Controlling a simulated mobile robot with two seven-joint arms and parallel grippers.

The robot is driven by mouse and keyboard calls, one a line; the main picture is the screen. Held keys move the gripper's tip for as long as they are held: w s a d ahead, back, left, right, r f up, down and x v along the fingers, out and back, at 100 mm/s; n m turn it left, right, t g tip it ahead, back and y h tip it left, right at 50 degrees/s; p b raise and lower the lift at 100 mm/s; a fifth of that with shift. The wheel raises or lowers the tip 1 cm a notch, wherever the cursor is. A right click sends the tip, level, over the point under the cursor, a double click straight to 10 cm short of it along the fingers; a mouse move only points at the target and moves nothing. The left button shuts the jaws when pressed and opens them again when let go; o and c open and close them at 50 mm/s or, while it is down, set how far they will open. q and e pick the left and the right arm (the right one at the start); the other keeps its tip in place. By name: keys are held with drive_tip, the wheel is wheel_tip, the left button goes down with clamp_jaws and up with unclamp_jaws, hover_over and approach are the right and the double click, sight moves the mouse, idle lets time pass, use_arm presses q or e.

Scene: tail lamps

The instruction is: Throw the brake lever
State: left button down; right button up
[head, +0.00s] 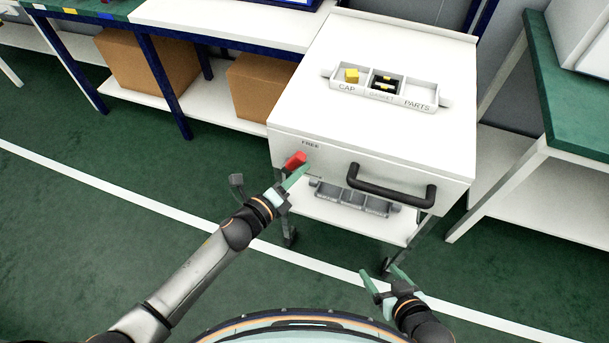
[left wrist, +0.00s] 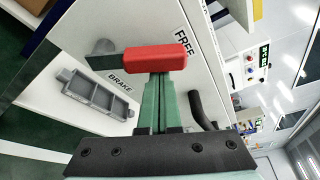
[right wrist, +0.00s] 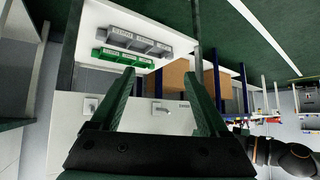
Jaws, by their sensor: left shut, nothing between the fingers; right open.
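The brake lever has a red handle (head: 295,160) on the front left of the white cart (head: 390,130), near the printed word FREE. In the left wrist view the red handle (left wrist: 155,58) reaches from a grey pivot (left wrist: 102,48) toward FREE; the word BRAKE is printed to the lower left. My left gripper (head: 303,171) is shut and empty, with its fingertips right at the handle; I cannot tell whether they touch it. My right gripper (head: 380,273) is open and empty, low in front of the cart.
A black push handle (head: 390,187) sticks out of the cart front. A tray (head: 425,92) with a yellow block is on the cart top, and a grey tray (head: 352,199) is on its lower shelf. Benches stand on both sides. The floor in front is clear.

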sight(290, 161)
use_arm(q)
drive_tip(key=shift+w+a+r+n+h, duration=0.25)
drive_tip(key=shift+a+n, duration=0.25)
drive_tip(key=shift+n, duration=0.3)
drive_tip(key=shift+w+a+r+n+t+h+b, duration=0.1)
drive_tip(key=shift+a+r+n+t+h+b, duration=0.15)
drive_tip(key=shift+n, duration=0.2)
drive_tip(key=shift+a+r+n+t+h+b, duration=0.1)
drive_tip(key=shift+a+n+t+h+b, duration=0.1)
drive_tip(key=shift+a+n+b, duration=0.2)
drive_tip(key=shift+w+a+r+n, duration=0.2)
drive_tip(key=shift+a+n, duration=0.15)
drive_tip(key=shift+n, duration=0.5)
use_arm(e)
drive_tip(key=shift+w+a+f, duration=0.25)
drive_tip(key=shift+w+a, duration=0.3)
drive_tip(key=shift+a, duration=0.15)
drive_tip(key=shift+s+d, duration=0.1)
